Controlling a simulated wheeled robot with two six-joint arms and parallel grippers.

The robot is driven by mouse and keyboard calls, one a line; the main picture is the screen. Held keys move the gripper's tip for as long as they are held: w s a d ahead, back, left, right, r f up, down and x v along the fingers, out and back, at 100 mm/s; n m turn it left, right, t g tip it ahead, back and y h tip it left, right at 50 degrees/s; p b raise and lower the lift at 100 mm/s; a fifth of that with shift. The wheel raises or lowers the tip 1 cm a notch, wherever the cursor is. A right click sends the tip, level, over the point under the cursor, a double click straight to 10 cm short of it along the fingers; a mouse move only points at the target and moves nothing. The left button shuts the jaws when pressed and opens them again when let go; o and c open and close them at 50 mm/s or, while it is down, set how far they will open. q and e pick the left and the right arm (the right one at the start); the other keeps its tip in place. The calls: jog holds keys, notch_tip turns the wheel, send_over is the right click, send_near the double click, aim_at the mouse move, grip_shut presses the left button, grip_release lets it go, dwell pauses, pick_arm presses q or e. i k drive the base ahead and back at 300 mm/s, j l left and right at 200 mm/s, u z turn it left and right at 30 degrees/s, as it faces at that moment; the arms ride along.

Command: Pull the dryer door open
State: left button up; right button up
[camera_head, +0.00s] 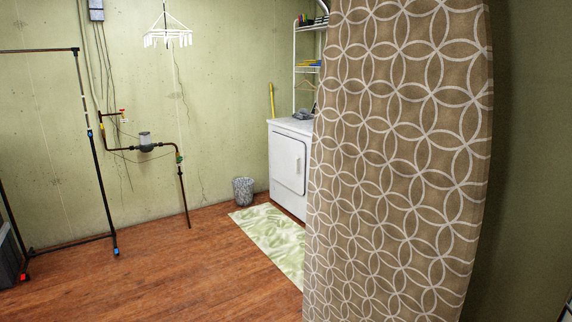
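A white dryer (284,185) stands against the back wall, right of the middle of the head view. Its front door (291,165) looks shut. The right part of the dryer is hidden behind a patterned curtain. The dryer is well away from me across the floor. Neither of my grippers shows in this view.
The brown patterned curtain (400,160) fills the right foreground. A green mat (272,238) lies before the dryer, and a small bin (243,190) stands left of it. A black pipe rack (98,170) stands at left. Wooden floor (170,265) in the middle is clear.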

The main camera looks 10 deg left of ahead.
aim_at(288, 155)
jog(key=i+j+u, duration=0.7)
jog(key=i, duration=0.25)
jog(key=i+j+z, duration=0.15)
jog(key=i, duration=0.4)
jog(key=i+j+z, duration=0.15)
jog(key=i, duration=0.35)
jog(key=i+j+z, duration=0.15)
jog(key=i+j, duration=0.2)
jog(key=i, duration=0.15)
